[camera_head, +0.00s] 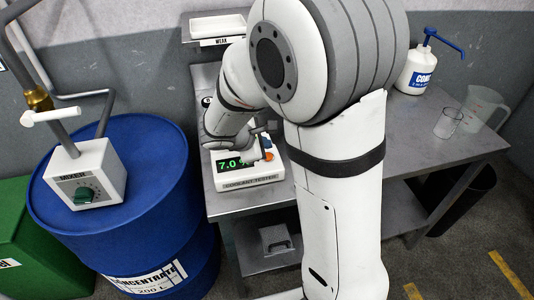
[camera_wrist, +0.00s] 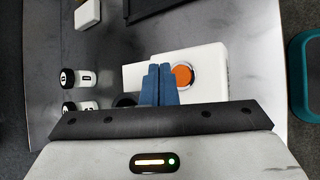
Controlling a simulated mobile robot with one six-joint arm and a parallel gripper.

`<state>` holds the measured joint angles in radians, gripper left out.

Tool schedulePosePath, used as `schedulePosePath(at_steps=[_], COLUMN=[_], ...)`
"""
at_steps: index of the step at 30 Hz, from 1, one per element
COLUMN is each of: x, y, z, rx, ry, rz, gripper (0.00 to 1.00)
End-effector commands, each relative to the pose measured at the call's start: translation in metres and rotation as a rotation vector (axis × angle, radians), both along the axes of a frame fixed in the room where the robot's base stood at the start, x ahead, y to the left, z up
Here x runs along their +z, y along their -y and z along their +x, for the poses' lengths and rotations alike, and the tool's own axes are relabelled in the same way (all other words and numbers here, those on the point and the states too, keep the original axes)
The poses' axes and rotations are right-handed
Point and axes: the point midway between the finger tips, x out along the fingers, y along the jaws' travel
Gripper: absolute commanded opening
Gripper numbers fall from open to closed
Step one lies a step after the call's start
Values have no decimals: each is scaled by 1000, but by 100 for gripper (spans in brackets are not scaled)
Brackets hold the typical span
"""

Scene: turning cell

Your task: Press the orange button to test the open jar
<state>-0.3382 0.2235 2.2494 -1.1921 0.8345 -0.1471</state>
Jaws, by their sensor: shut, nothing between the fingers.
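The white coolant tester (camera_head: 245,177) stands on the metal bench, with green digits reading 7.0 on its dark display. Its orange button (camera_wrist: 183,75) has a pale metal ring around it in the wrist view; a bit of the button (camera_head: 269,156) shows in the head view. My gripper (camera_wrist: 159,70) is shut and empty, its blue fingers together just left of the button and overlapping the tester. I cannot tell whether they touch it. A dark round shape lies left of the fingers, partly hidden; I cannot tell whether it is the open jar.
Two small black-and-white jars (camera_wrist: 78,79) stand left of the tester in the wrist view. A blue drum (camera_head: 150,240) with a mixer (camera_head: 85,175) is at left. A pump bottle (camera_head: 417,70) and clear beaker (camera_head: 448,123) stand on the bench's right side (camera_head: 420,135).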

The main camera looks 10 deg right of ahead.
Motion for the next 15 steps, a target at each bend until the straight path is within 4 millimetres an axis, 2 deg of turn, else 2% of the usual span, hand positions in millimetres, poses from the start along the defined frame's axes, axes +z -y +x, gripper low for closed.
schedulePosePath(at_steps=[1,8,15], x=[10,33,35], y=[0,0,0], z=[0,0,0], rx=[0,0,-1], ry=[1,2,1], rz=[0,1,0], gripper=[0,0,0])
